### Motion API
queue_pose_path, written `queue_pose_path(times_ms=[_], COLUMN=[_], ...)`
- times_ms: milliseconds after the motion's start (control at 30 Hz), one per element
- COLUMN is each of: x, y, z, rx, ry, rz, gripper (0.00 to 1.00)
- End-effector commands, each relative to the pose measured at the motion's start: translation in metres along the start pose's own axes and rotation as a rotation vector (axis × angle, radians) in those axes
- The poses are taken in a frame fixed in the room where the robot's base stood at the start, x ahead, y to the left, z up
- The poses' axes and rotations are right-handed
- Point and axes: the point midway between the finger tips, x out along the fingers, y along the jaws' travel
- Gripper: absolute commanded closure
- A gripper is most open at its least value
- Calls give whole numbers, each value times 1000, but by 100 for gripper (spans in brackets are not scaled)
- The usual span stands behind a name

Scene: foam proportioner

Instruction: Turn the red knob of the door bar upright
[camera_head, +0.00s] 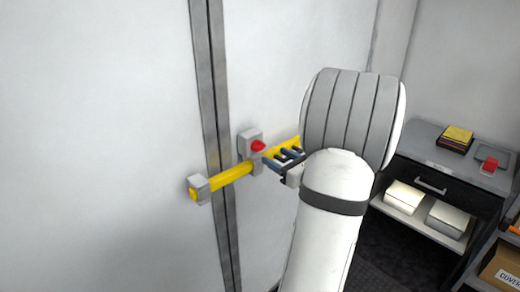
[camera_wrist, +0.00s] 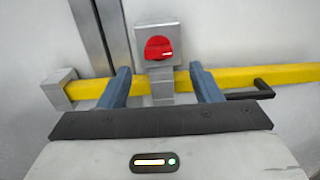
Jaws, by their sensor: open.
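The red knob (camera_head: 258,146) sits on a grey plate (camera_head: 249,137) on the white door, just above the yellow door bar (camera_head: 232,177). The yellow bar (camera_wrist: 232,78) runs across the door seam behind my fingers. My gripper (camera_wrist: 166,84) is open, its two blue-grey fingers apart on either side of the knob's bracket, below the knob and not closed on anything. In the head view my gripper (camera_head: 287,159) is just right of the knob.
A grey end bracket (camera_wrist: 60,88) holds the bar's left end. A black handle (camera_wrist: 250,90) sticks out at the bar's right. A dark cabinet (camera_head: 440,180) with boxes stands at the right. The door left of the bar is clear.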

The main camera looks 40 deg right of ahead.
Motion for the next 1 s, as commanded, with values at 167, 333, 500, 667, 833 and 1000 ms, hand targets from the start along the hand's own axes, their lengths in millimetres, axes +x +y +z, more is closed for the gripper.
queue_pose_path(times_ms=[167, 333, 500, 667, 833, 1000], x=[32, 54, 63, 64, 63, 63], y=[2, 2, 2, 1, 1, 1], z=[1, 1, 0, 0, 0, 0], rx=[-1, -2, -3, -4, -4, -4], ry=[2, 2, 3, 3, 3, 3], rz=[7, 6, 3, 3, 2, 2], gripper=[42, 42, 42, 42, 49, 63])
